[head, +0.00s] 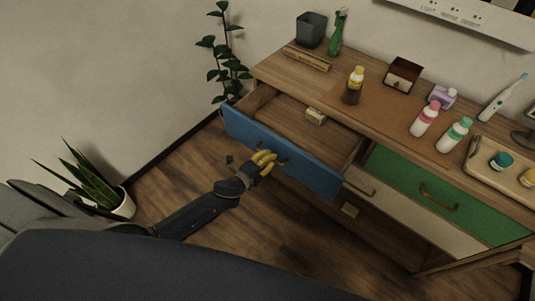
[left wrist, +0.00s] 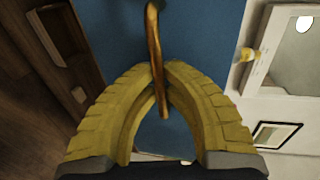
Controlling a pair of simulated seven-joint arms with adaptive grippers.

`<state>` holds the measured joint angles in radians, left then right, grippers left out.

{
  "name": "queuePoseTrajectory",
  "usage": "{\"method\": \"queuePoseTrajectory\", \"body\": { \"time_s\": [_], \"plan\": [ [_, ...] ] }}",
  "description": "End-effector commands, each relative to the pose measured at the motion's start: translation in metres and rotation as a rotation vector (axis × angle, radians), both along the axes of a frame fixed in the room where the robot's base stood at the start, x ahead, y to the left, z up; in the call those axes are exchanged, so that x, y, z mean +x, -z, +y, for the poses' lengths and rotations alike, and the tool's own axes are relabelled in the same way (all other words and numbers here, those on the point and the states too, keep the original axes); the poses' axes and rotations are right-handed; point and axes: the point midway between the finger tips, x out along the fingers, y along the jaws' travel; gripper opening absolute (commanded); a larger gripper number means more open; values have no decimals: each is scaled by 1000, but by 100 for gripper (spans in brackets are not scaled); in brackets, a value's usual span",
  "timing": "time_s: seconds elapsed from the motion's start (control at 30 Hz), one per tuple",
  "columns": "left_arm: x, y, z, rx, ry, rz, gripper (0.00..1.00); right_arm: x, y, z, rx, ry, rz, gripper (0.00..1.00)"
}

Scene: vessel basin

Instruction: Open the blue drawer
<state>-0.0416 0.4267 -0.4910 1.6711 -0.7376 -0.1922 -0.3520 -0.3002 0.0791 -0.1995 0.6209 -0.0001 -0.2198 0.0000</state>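The blue drawer (head: 312,176) is pulled well out of the wooden cabinet, and its inside shows. My left gripper (head: 264,161) is at its front, with yellow fingers around the handle. In the left wrist view the blue front (left wrist: 105,40) fills the middle. There the brass handle (left wrist: 154,45) passes between the fingertips of the left gripper (left wrist: 167,80), which are closed together on it. A small pale yellowish box (head: 316,116) lies inside the drawer. My right gripper does not show.
A green drawer (head: 405,185) and a white drawer (head: 385,205) sit to the right. Bottles, including a yellow-capped one (head: 354,86), and a tray (head: 490,166) stand on the cabinet top. Potted plants (head: 122,204) stand at the left. Wooden floor (head: 195,165) lies before the drawer.

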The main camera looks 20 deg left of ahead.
Motion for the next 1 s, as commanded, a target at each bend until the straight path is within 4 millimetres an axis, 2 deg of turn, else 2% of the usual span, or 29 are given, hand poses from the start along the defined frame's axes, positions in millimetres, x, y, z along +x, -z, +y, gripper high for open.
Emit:
{"method": "queuePoseTrajectory", "body": {
  "time_s": [0.3,0.33,0.4,0.57,0.83,1.0],
  "plan": [
    [0,-1,0,0,1,-2,0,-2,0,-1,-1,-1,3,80],
    [0,-1,0,0,1,-2,7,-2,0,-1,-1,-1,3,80],
    [0,-1,0,-1,1,-2,15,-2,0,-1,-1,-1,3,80],
    [0,-1,0,-1,1,-1,32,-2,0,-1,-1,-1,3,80],
    [-1,0,0,0,1,0,32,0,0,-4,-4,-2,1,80],
    [-14,-2,5,0,0,1,32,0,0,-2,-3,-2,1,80]
  ]
}}
